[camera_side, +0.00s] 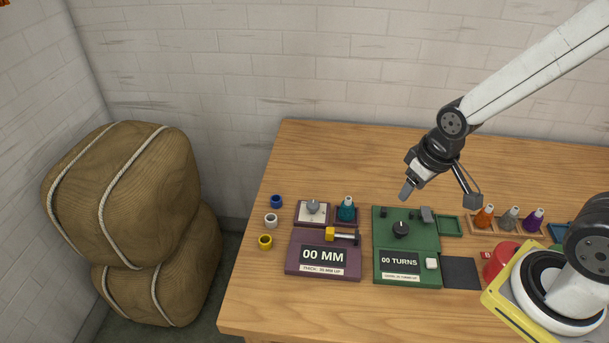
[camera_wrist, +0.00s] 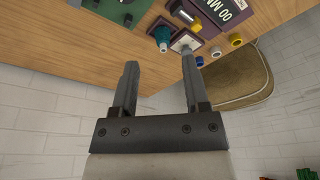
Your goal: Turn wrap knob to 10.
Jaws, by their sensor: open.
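The wrap knob (camera_side: 401,228) is a black round knob with a light pointer mark on the green station (camera_side: 408,212). Below it, the station's display reads "00 TURNS" (camera_side: 399,262). My gripper (camera_side: 440,192) is open and empty, apart from the knob, above and behind the green station. In the wrist view, its two fingers (camera_wrist: 159,75) are spread wide with nothing between them.
Blue, white and yellow rings (camera_side: 271,220) lie further left.

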